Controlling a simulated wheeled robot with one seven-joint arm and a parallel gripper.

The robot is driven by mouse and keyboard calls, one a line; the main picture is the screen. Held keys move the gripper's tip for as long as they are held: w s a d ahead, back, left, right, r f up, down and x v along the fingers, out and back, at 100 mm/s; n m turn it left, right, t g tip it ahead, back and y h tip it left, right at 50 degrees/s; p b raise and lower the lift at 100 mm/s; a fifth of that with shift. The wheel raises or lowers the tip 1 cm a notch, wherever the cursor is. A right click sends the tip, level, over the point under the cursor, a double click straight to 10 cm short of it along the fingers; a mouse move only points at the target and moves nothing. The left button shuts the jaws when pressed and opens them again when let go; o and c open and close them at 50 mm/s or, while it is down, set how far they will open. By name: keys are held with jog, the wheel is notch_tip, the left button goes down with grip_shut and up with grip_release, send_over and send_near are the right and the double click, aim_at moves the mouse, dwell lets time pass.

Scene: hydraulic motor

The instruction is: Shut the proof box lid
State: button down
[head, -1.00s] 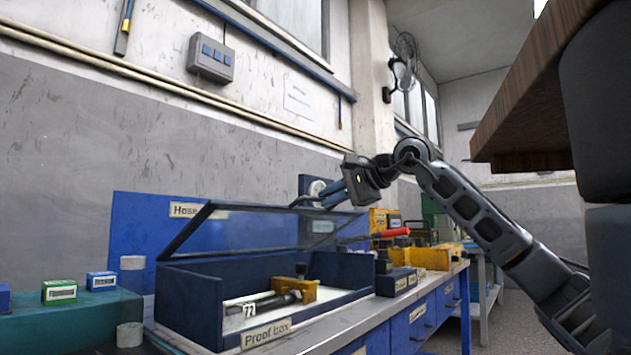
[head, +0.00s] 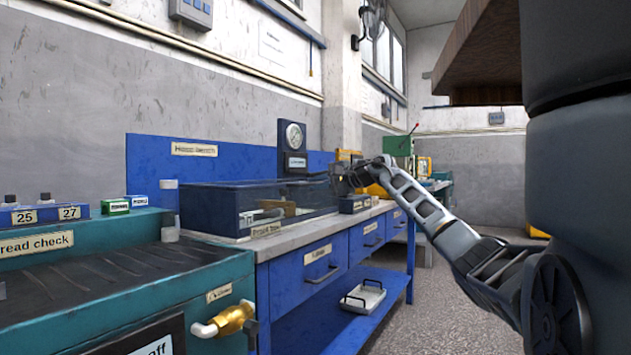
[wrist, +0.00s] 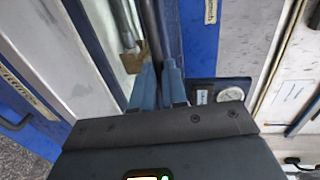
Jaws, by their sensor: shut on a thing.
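The proof box (head: 205,210) is a dark blue box on the bench in the head view. Its glazed lid (head: 262,184) with a dark frame lies about level over the box; I cannot tell whether a thin gap is left. My gripper (head: 338,180) is at the box's right end, at lid height. In the wrist view my gripper's blue fingers (wrist: 158,72) are closed around a dark bar (wrist: 152,30) that looks like the lid's edge. A brass-coloured block (wrist: 131,58) shows beside the fingers; the box's contents are partly hidden.
A teal bench (head: 120,280) with small boxes stands at the near left. A gauge on a dark panel (head: 293,136) stands behind the proof box. A drawer handle (head: 322,272) juts from the blue bench front. The floor (head: 440,310) to the right is clear.

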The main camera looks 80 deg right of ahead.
notch_tip(320, 180, down, 3)
jog(key=shift+f, duration=0.2)
jog(key=c, duration=1.2)
grip_release()
jog(key=shift+o, duration=0.2)
jog(key=r+p+v, duration=0.1)
jog(key=p+v, duration=0.1)
jog(key=v, duration=0.6)
jog(key=shift+r, duration=0.15)
